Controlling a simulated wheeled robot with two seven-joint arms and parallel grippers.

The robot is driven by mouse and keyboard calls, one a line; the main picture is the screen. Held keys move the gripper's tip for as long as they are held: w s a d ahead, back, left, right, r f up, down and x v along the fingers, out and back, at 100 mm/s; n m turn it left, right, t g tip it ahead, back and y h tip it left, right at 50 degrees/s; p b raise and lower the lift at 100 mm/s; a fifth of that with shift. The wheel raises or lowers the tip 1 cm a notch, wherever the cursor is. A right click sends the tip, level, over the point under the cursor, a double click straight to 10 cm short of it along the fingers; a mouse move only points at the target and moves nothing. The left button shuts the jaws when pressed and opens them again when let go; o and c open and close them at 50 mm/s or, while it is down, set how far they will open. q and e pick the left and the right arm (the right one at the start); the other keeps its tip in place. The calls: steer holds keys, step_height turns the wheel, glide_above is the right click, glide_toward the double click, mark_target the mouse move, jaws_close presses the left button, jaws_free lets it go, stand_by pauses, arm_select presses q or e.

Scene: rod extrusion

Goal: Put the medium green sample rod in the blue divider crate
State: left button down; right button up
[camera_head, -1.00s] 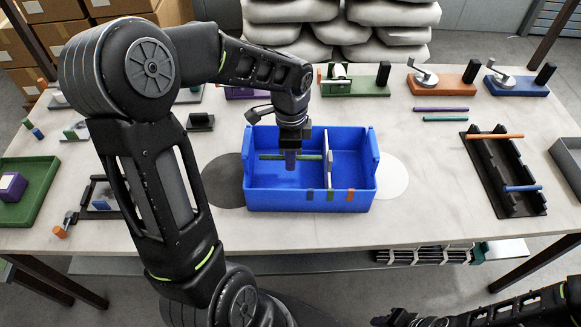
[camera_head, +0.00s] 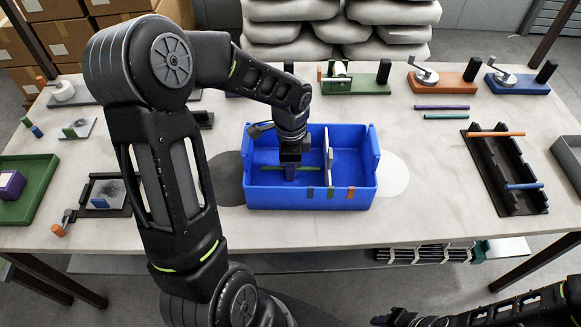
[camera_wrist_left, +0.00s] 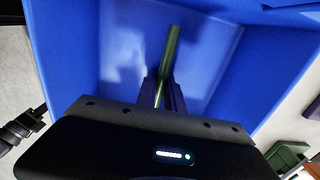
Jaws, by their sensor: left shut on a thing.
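The blue divider crate (camera_head: 275,200) stands on the table's middle, with a light divider (camera_head: 328,155) splitting its inside into a left and a right part. My left gripper (camera_head: 291,174) is down inside the left part, shut on the green rod (camera_head: 308,169). The rod lies crosswise, about level, between the crate walls. In the left wrist view the rod (camera_wrist_left: 173,48) sticks out beyond the fingers over the blue floor; I cannot tell whether it touches the floor. A piece of my right arm (camera_head: 400,318) shows at the lower right, its jaws unclear.
Purple and green rods (camera_head: 445,116) lie on the table behind and right of the crate. A black rack (camera_head: 505,185) at right bears orange and blue rods. Coloured fixtures (camera_head: 440,84) line the back. A green tray (camera_head: 30,205) is at far left.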

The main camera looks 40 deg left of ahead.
arm_select(q)
steer(key=shift+s+f, duration=0.1)
steer(key=c, duration=1.6)
jaws_free()
steer(key=shift+f, duration=0.1)
steer(key=shift+o, duration=0.7)
steer(key=shift+s+d, duration=0.1)
steer(key=shift+f, duration=0.1)
step_height(320, 180, up, 14)
steer(key=shift+w+f+p, duration=0.2)
steer(key=shift+p, duration=0.15)
